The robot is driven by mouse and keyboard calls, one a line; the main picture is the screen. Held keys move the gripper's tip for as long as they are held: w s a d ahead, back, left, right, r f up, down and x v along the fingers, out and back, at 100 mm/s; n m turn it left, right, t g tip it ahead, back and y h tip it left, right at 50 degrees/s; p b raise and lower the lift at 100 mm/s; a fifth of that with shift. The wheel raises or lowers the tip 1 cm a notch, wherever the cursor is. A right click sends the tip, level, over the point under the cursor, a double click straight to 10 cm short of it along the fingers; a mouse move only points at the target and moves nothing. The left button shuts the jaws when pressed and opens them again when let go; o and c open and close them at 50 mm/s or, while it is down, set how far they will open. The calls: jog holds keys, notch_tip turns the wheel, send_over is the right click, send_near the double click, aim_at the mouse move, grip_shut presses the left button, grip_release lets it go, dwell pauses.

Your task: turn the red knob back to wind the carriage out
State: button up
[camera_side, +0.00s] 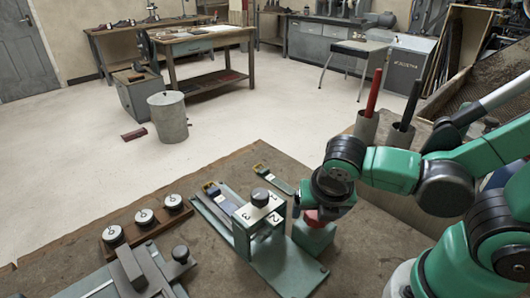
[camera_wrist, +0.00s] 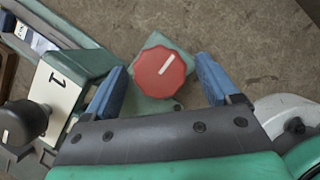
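The red knob (camera_wrist: 159,72) is round with a scalloped edge and a white pointer line, which points to the upper right in the wrist view. It sits on a green block (camera_wrist: 181,46); in the side view the knob (camera_side: 313,219) is partly hidden under my wrist. My gripper (camera_wrist: 163,82) is open, its two blue fingers on either side of the knob with gaps between, apart from it. The green carriage (camera_side: 258,222) with numbered white faces and a dark top knob stands on the green base plate (camera_side: 290,268), left of the red knob.
A wooden rack (camera_side: 147,229) with several numbered round weights lies left on the bench. Two grey cups hold a red rod (camera_side: 374,90) and a black rod (camera_side: 411,103) behind my arm. Bare bench lies right of the base plate.

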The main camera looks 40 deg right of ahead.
jog(key=shift+r, duration=0.15)
jog(key=shift+v, duration=2.75)
jog(key=m, duration=0.3)
jog(key=shift+w+d, duration=0.1)
jog(key=shift+w, duration=0.2)
jog(key=w+m, duration=0.1)
jog(key=m, duration=0.3)
jog(key=m+t+y, duration=0.1)
jog(key=m, duration=0.3)
jog(key=w+d+m+y, duration=0.1)
jog(key=m, duration=0.3)
jog(key=shift+w+r+t, duration=0.2)
jog(key=shift+w+t, duration=0.15)
jog(key=shift+t, duration=0.05)
jog(key=w+m, duration=0.1)
jog(key=m, duration=0.3)
jog(key=d+r+m+t, duration=0.1)
jog(key=m, duration=0.3)
jog(key=w+d+m+t+y, duration=0.1)
jog(key=m, duration=0.3)
jog(key=shift+w+d+r, duration=0.2)
jog(key=shift+w+r, duration=0.15)
jog(key=shift+r, duration=0.05)
